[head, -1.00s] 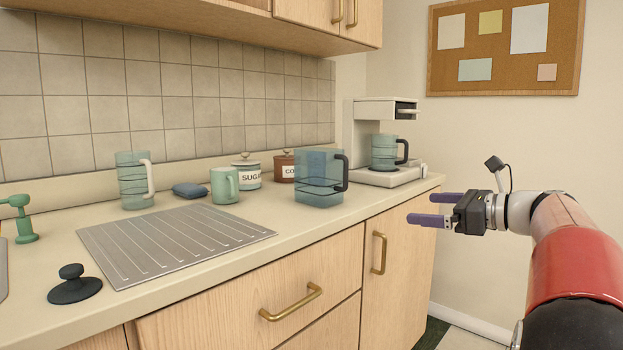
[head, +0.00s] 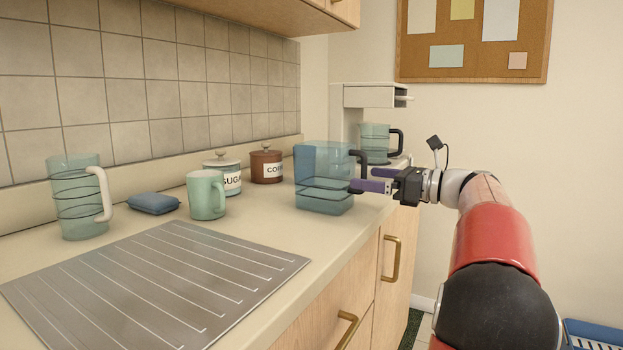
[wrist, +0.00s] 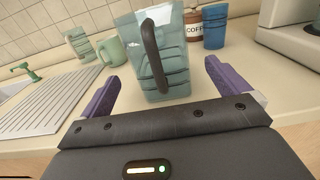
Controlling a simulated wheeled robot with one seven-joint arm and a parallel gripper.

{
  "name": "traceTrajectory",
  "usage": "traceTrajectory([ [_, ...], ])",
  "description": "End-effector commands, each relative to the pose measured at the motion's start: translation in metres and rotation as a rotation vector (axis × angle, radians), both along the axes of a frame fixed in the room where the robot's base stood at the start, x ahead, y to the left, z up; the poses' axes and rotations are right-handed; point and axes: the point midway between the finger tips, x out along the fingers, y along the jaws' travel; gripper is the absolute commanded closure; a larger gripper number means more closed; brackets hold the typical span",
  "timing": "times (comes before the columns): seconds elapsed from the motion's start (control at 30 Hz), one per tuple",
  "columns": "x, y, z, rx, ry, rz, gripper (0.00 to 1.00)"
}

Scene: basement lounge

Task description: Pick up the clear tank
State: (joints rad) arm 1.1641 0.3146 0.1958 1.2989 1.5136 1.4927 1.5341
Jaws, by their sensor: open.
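The clear tank (head: 322,190) is a square, bluish see-through container with a dark handle (wrist: 152,55), standing upright near the counter's front edge. In the wrist view the tank (wrist: 172,70) is in the middle, its handle facing my gripper. My gripper (head: 357,182) is open at the tank's right, handle side, with purple fingers. In the wrist view one finger is to each side of the handle (wrist: 160,88), which is a little beyond the fingertips. I cannot tell whether anything touches.
A blue cup (wrist: 214,28) stands behind the tank. Nearby are a coffee canister (head: 266,168), sugar canister (head: 230,182), green mug (head: 205,197), blue sponge (head: 153,204), white-handled clear pitcher (head: 78,205) and coffee maker (head: 372,95) with a carafe (head: 374,140). A ribbed metal drainboard (head: 160,285) lies left.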

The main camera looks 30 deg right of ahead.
Motion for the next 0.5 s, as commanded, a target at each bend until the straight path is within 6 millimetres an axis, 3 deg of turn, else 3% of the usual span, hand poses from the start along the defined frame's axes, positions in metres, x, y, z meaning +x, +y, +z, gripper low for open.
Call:
traceTrajectory([
  [0.5, 0.057, 0.035, -0.001, -0.001, 0.0, 0.002, 0.0],
])
